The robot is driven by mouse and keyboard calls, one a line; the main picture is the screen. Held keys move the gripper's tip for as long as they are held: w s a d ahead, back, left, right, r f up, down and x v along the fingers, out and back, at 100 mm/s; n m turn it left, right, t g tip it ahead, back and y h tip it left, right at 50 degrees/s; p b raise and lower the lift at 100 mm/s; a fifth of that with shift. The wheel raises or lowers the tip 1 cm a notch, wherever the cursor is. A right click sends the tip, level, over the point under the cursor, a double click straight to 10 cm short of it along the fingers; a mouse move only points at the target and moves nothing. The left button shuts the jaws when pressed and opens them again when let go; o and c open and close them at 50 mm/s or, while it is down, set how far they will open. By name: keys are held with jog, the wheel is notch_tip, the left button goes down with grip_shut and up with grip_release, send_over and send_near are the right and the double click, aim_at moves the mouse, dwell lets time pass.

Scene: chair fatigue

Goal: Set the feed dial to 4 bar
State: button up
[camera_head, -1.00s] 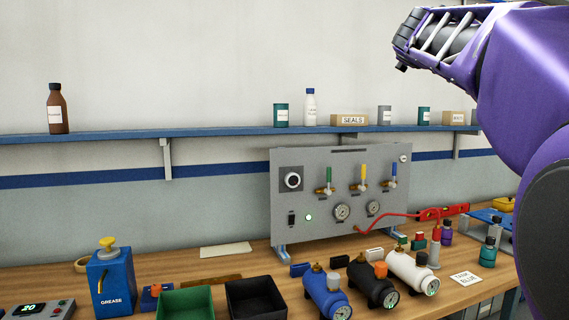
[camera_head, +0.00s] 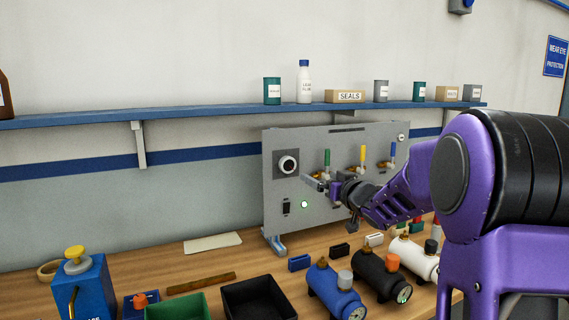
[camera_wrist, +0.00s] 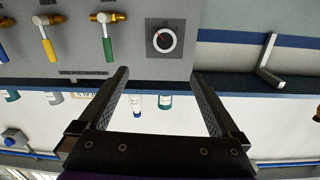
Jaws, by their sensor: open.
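The feed dial (camera_head: 288,165) is a round knob with a white ring on a dark square plate, at the upper left of the grey panel (camera_head: 290,222). In the wrist view, which is upside down, the dial (camera_wrist: 161,40) has a small red mark; its scale is too small to read. My gripper (camera_head: 314,181) is open and empty, in front of the panel, right of and slightly below the dial in the head view. In the wrist view my gripper's fingertips (camera_wrist: 158,74) stand either side of the dial's column, apart from it. The panel's gauges are hidden by my arm.
Green (camera_head: 327,160), yellow (camera_head: 363,156) and blue (camera_head: 392,153) valve levers stand right of the dial. A green lamp (camera_head: 304,204) and a black switch (camera_head: 286,207) sit below it. Blue (camera_head: 333,292), black and white cylinders and open bins (camera_head: 258,300) crowd the bench.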

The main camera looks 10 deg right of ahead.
jog(key=f+m, duration=0.1)
jog(key=p, duration=0.2)
send_near(289, 164)
jog(key=shift+y, duration=0.4)
jog(key=x, duration=0.8)
jog(key=shift+w+d+f, duration=0.15)
jog(key=shift+w, duration=0.25)
jog(key=c, duration=1.4)
